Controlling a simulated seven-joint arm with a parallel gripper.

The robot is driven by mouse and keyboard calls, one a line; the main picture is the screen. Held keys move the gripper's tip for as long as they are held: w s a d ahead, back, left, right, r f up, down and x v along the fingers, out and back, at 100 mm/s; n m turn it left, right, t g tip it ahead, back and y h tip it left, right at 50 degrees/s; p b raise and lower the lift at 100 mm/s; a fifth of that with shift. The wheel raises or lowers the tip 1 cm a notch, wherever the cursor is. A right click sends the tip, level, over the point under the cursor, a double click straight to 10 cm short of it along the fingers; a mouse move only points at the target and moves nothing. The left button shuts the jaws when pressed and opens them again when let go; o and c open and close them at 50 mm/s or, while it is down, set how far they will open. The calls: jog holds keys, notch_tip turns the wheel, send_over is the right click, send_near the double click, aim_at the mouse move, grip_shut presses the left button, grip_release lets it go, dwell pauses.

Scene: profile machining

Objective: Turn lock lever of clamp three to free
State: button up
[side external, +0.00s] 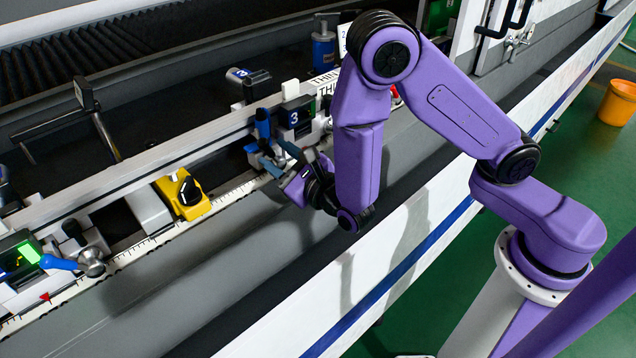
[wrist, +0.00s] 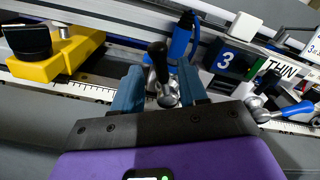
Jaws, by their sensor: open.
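Clamp three shows as a dark block with a blue plate marked 3 (side external: 294,117) on the white rail; the plate also shows in the wrist view (wrist: 229,59). A blue upright handle (side external: 262,124) stands at its left side, and it also shows behind the fingers in the wrist view (wrist: 181,38). My gripper (side external: 269,160) is open just in front of this handle. In the wrist view a black-tipped lever (wrist: 158,62) with a silver hub shows between my two blue-grey fingers (wrist: 158,74). I cannot tell whether they touch it.
A yellow block (side external: 184,193) with a black knob sits left on the scale strip. Another blue lever with a silver hub (wrist: 298,110) lies right of my gripper. A green-lit clamp (side external: 22,255) stands far left. The grey surface in front is clear.

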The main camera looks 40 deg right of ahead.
jog(key=s, duration=1.3)
jog(key=shift+s, duration=0.2)
jog(key=shift+c, duration=0.3)
jog(key=shift+c, duration=1.1)
jog(key=m+g+h, duration=0.4)
jog(key=m+g, duration=1.4)
jog(key=m, duration=0.5)
send_near(263, 139)
jog(key=x, duration=1.2)
